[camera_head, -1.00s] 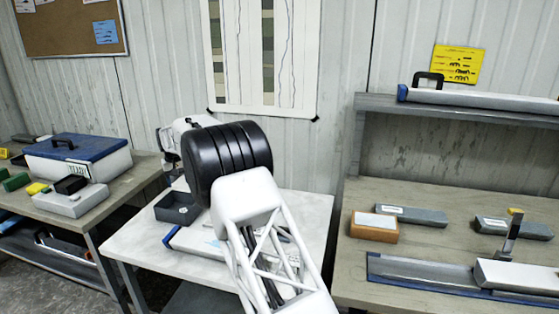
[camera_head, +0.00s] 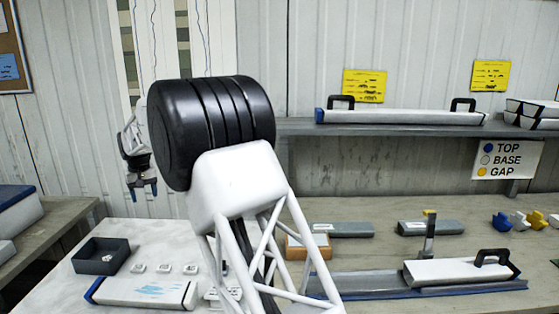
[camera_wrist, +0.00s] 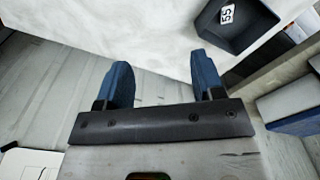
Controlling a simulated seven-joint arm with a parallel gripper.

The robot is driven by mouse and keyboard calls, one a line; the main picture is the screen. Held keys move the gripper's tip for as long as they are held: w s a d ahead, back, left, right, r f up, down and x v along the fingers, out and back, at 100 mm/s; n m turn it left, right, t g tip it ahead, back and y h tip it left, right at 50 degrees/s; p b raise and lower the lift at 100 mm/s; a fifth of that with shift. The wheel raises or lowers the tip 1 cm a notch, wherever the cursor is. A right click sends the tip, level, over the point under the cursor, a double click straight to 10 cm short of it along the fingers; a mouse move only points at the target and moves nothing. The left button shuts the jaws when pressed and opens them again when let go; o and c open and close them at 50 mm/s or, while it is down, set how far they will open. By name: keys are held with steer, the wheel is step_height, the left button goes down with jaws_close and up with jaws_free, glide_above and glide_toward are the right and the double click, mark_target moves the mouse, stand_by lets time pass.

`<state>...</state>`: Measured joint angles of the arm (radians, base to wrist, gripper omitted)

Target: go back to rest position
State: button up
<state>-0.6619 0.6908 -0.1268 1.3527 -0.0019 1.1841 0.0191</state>
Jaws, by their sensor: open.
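My gripper (camera_head: 142,188) hangs at the left of my arm's black joint, above the white table (camera_head: 60,290) and in front of the wall. In the wrist view its two blue fingers (camera_wrist: 162,82) stand well apart with nothing between them. It is open and empty, clear of the table. Part of my wrist is hidden behind the black joint.
A dark tray (camera_head: 101,256) holding a small white tag, several loose tags (camera_head: 164,268) and a white liner with a blue end (camera_head: 145,292) are on the white table. The right bench holds a capped-handle liner (camera_head: 455,270) in a rail; another liner (camera_head: 400,117) lies on the shelf.

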steer(key=s+d+r+m, duration=0.1)
steer(key=s+d+r, duration=0.25)
steer(key=d, duration=0.75)
steer(key=s+d+r+m, duration=0.1)
steer(key=s+d+r, duration=0.3)
steer(key=d, duration=0.6)
steer(key=s+d+r+m, duration=0.1)
steer(key=s+d+r, duration=0.3)
steer(key=d, duration=0.7)
steer(key=s+d+r+m+t, duration=0.1)
steer(key=s+d+r+m, duration=0.15)
steer(key=s+d, duration=1.35)
steer(key=s+d+f, duration=0.3)
steer(key=s+d, duration=0.2)
steer(key=s, duration=0.3)
steer(key=s+d+f+m, duration=0.1)
steer(key=s+d+f, duration=0.2)
steer(key=s+d, duration=0.3)
steer(key=s+d+f+m+t, duration=0.1)
steer(key=s+d+f, duration=0.3)
steer(key=s, duration=0.7)
steer(key=shift+s+d, duration=0.35)
steer(key=shift+d, duration=0.55)
